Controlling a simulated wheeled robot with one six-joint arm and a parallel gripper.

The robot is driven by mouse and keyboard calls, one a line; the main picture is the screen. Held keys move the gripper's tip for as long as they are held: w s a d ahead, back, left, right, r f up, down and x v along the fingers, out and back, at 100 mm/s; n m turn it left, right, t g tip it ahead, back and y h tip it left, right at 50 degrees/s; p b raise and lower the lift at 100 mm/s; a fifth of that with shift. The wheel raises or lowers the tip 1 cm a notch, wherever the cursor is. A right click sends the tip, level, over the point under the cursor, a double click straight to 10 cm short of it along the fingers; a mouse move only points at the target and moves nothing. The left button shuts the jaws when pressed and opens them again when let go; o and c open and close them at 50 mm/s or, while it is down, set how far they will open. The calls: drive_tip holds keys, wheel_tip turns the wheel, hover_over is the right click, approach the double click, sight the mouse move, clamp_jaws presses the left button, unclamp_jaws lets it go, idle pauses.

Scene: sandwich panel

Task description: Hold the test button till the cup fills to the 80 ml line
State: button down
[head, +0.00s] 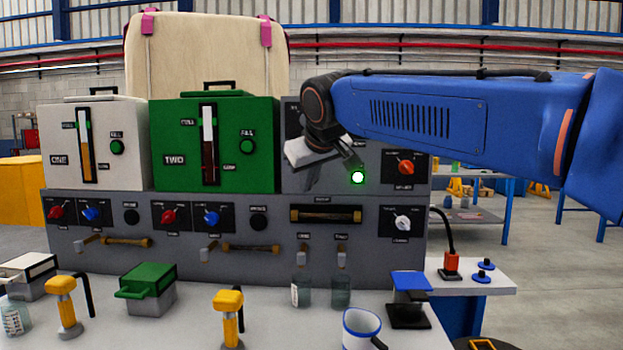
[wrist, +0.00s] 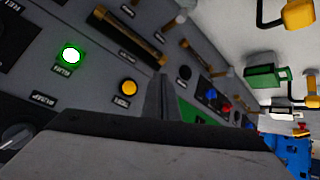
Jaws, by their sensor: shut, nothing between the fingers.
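My gripper (head: 352,158) is shut and empty, in front of the right part of the grey panel (head: 365,270). In the wrist view its dark finger (wrist: 163,95) stands close to a yellow round button (wrist: 128,87); I cannot tell if they touch. A green lamp (head: 358,177) glows beside my gripper and also shows in the wrist view (wrist: 71,55). Two clear vessels (head: 301,291) (head: 341,291) stand under small taps. Their level lines are too small to read.
A white mug with a blue rim (head: 361,328) stands at the front. A green box (head: 148,289) and yellow-topped taps (head: 229,302) stand on the bench. The white unit (head: 130,150) and green unit (head: 265,165) sit on the panel, left of my arm.

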drive_tip(key=w, duration=0.8)
drive_tip(key=shift+w+d, duration=0.2)
drive_tip(key=shift+w, duration=0.2)
drive_tip(key=shift+w, duration=0.15)
idle(2.0)
drive_tip(key=shift+w, duration=0.25)
drive_tip(key=shift+w, duration=0.4)
idle(4.0)
